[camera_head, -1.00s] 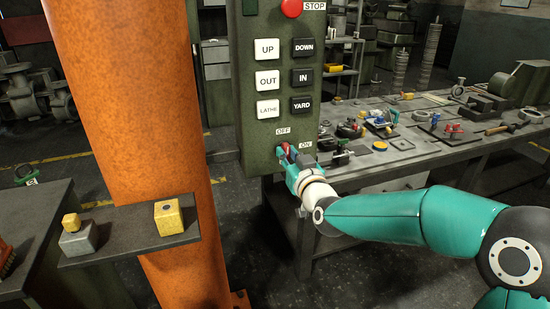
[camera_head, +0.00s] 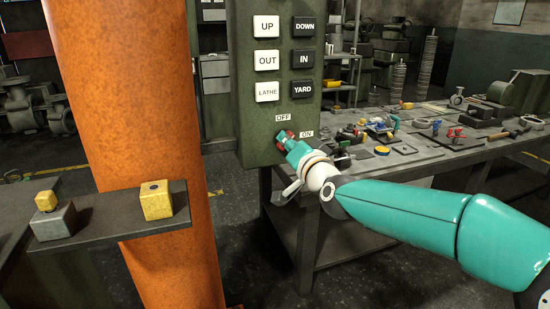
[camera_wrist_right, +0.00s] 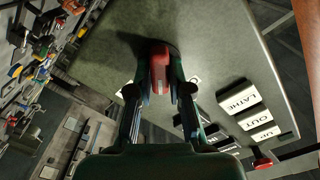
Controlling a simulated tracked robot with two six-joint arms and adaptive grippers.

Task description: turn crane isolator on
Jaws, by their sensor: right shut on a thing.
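The crane isolator is a red handle (camera_head: 290,133) low on the green control panel (camera_head: 257,140), beside the OFF label (camera_head: 283,118) and the ON label (camera_head: 307,133). My teal right gripper (camera_head: 284,138) is at it and hides much of it in the head view. In the right wrist view the red handle (camera_wrist_right: 160,68) stands between the two dark fingers of my right gripper (camera_wrist_right: 160,88), which is shut on it. I cannot tell clearly which label the handle points to. My left gripper is not in view.
The panel carries UP, DOWN, OUT, IN, LATHE and YARD buttons above the isolator. A workbench (camera_head: 430,165) with valve parts stands behind my right arm.

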